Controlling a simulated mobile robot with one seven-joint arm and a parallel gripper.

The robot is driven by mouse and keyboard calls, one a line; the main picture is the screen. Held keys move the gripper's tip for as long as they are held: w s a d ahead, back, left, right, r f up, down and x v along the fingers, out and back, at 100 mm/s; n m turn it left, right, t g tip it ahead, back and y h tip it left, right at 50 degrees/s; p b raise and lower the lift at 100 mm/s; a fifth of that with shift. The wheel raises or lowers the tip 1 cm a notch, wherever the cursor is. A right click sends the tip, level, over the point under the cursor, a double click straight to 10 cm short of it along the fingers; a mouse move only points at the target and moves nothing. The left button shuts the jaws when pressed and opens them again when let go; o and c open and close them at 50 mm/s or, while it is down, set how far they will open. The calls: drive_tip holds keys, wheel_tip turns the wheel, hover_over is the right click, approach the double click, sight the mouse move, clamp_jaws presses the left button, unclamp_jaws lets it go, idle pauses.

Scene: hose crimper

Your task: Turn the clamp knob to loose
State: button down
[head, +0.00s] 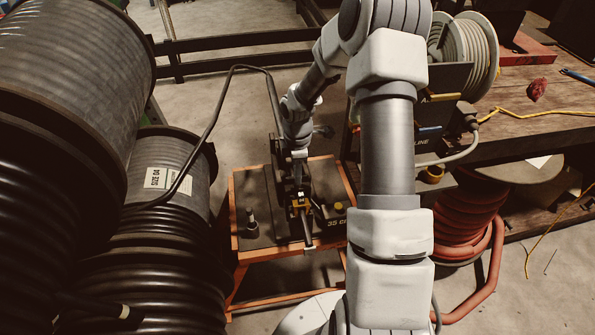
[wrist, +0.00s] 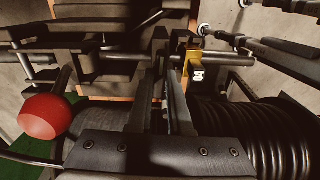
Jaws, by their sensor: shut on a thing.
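The crimper (head: 279,185) is a dark machine on an orange-framed bench. A yellow block with a white mark (head: 300,203) sits at its front on a metal bar, and the block also shows in the wrist view (wrist: 195,66). My gripper (head: 299,158) reaches down to the crimper from behind. In the wrist view its two dark fingers (wrist: 169,60) are close together beside the yellow block. They are shut on a small dark part that looks like the clamp knob; the fingers mostly hide it, and its setting cannot be read.
A red ball handle (wrist: 44,117) is left of my fingers. The orange-framed bench (head: 240,245) carries a small dark upright fitting (head: 251,225). Large hose reels (head: 165,185) crowd the left. A wooden workbench (head: 530,125) with a cable reel is on the right.

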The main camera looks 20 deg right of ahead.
drive_tip(key=shift+n, duration=0.4)
drive_tip(key=c, duration=0.8)
unclamp_jaws()
drive_tip(key=shift+c, duration=0.2)
wheel_tip(320, 180, up, 18)
drive_tip(key=p, duration=0.1)
drive_tip(key=shift+f, duration=0.25)
